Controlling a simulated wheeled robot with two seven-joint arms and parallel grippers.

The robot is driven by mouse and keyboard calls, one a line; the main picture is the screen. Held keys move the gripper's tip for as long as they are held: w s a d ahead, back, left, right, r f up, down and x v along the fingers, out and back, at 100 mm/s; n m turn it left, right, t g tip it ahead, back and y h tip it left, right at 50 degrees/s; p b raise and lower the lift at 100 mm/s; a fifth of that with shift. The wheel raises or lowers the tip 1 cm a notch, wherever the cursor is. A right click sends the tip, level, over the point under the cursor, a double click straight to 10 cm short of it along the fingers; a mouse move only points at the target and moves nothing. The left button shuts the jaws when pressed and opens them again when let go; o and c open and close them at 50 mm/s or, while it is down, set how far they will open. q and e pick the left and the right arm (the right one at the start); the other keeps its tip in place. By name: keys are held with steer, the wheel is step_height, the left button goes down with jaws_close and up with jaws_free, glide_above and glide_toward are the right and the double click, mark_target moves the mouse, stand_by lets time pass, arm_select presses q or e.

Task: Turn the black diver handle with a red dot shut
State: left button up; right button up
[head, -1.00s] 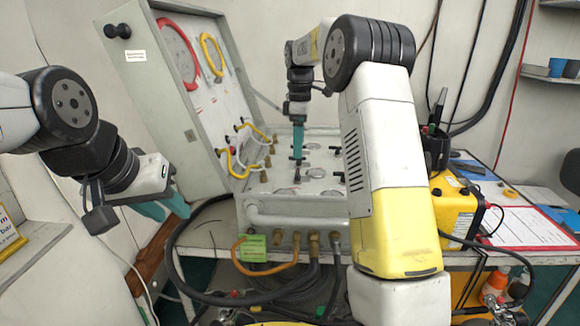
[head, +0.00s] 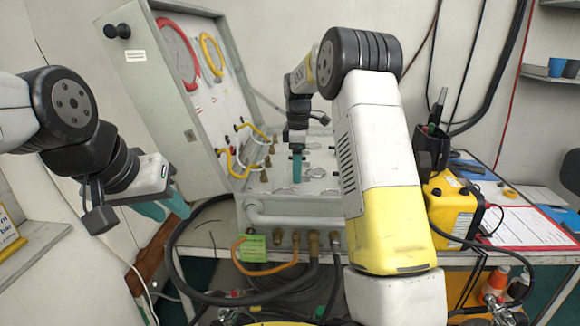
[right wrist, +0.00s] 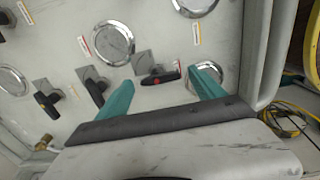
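In the right wrist view a black handle with a red dot (right wrist: 158,77) sits on the grey panel, lying roughly crosswise between the teal fingers. My right gripper (right wrist: 163,78) is open around it, a finger on each side; I see no clear contact. In the head view my right gripper (head: 297,166) points down over the panel top, and the handle there is too small and covered to make out. My left gripper (head: 166,208) hangs left of the panel box, empty, with its two teal fingers apart.
Another black handle (right wrist: 94,88) and one with an orange mark (right wrist: 46,98) stand to the left on the panel. Round gauges (right wrist: 113,43) surround them. The raised lid (head: 160,90) with hoses stands left. A yellow case (head: 453,208) stands right.

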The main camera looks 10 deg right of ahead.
steer(key=c, duration=1.3)
steer(key=shift+m, duration=0.4)
steer(key=m, duration=0.3)
steer(key=shift+a+m, duration=0.1)
steer(key=shift+m, duration=0.2)
steer(key=m, duration=0.4)
steer(key=shift+w+r+m, duration=0.1)
steer(key=shift+w+m, duration=0.05)
steer(key=shift+m, duration=0.15)
steer(key=m, duration=0.4)
steer(key=shift+w+a, duration=0.1)
steer(key=shift+w+m, duration=0.1)
steer(key=shift+m, duration=2.4)
